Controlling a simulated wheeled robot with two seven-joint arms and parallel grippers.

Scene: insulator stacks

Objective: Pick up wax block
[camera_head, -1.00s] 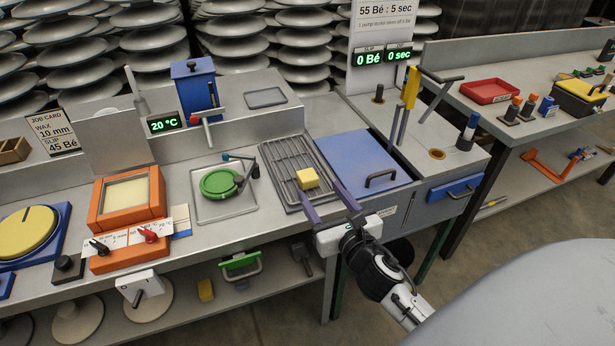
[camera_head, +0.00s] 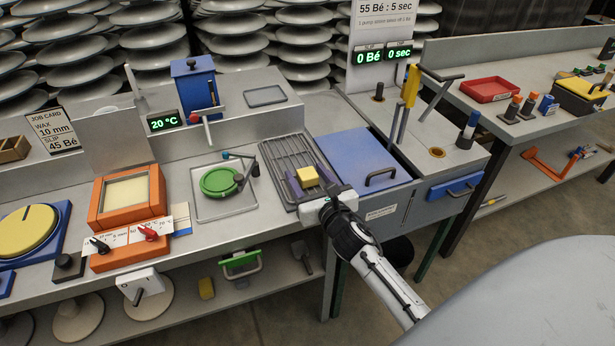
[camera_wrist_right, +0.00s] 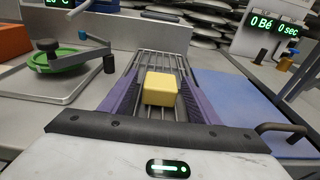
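The yellow wax block (camera_head: 307,177) rests on the metal wire rack (camera_head: 278,152). In the right wrist view the block (camera_wrist_right: 161,88) lies between the two purple fingers, with a gap visible on each side. My right gripper (camera_head: 309,178) is open around the block, low over the rack; in the right wrist view the gripper (camera_wrist_right: 160,90) has its fingers spread left and right. My left gripper is not in view.
A blue lid (camera_head: 362,160) with a dark handle is right of the rack. A tray with a green round part (camera_head: 220,181) is left of it. An orange wax frame (camera_head: 128,195) is further left.

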